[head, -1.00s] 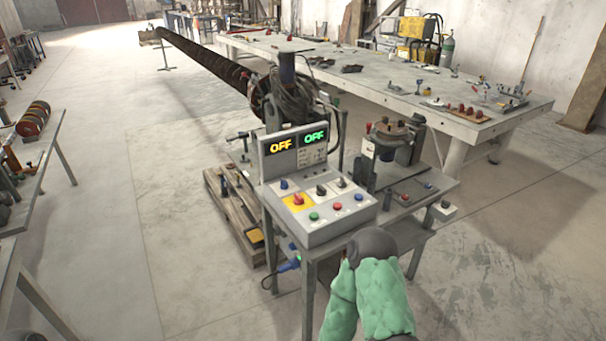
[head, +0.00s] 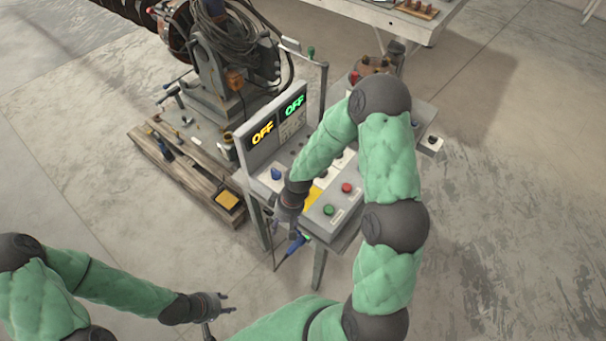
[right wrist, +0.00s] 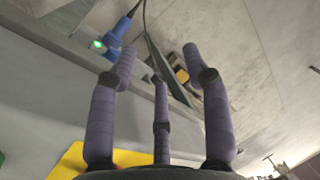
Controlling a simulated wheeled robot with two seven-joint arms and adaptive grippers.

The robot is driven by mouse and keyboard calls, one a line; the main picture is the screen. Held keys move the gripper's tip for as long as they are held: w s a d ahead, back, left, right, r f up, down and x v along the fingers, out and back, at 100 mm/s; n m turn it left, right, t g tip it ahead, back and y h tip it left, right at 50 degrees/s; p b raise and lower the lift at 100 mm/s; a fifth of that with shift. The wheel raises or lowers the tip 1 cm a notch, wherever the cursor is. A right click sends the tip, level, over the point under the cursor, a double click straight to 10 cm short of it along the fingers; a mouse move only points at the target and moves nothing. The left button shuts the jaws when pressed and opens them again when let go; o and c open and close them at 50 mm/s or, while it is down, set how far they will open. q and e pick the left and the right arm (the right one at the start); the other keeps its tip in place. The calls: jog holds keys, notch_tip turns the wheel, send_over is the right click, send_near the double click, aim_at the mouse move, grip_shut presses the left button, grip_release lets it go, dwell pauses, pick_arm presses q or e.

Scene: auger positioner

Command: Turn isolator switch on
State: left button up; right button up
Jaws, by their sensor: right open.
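The control box (head: 322,214) stands on a small metal table, and its two displays (head: 278,120) read OFF, one yellow and one green. A yellow plate (head: 313,198) on its sloped top is partly covered by my right forearm and hand; the red rotary knob on it is hidden now. The plate's edge also shows in the right wrist view (right wrist: 98,160). My right gripper (head: 284,227) is open and empty at the box's left front edge; its spread fingers fill the right wrist view (right wrist: 160,62). My left gripper (head: 229,303) is open and empty, low over the floor at lower left.
A blue knob (head: 277,174), a green button (head: 328,210) and a red button (head: 347,188) are on the panel. A wooden pallet (head: 182,180) lies left; open floor is in front.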

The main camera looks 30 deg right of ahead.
jog(key=w+d+r+n+h+p, duration=0.1)
jog(key=w+d+r+h, duration=0.15)
jog(key=d+r, duration=0.5)
jog(key=w+d+r+n+h+p, duration=0.15)
jog(key=w+d+r, duration=0.25)
jog(key=r, duration=0.6)
pick_arm(q)
jog(key=shift+w+r+b, duration=0.2)
jog(key=shift+r+b, duration=0.2)
jog(key=shift+r, duration=0.1)
jog(key=shift+w+r+b, duration=0.15)
jog(key=shift+r+b, duration=0.25)
jog(key=shift+r, duration=0.1)
pick_arm(e)
jog(key=shift+y, duration=0.4)
jog(key=f, duration=1.1)
jog(key=shift+s+a, duration=0.1)
jog(key=shift+a, duration=0.15)
grip_shut()
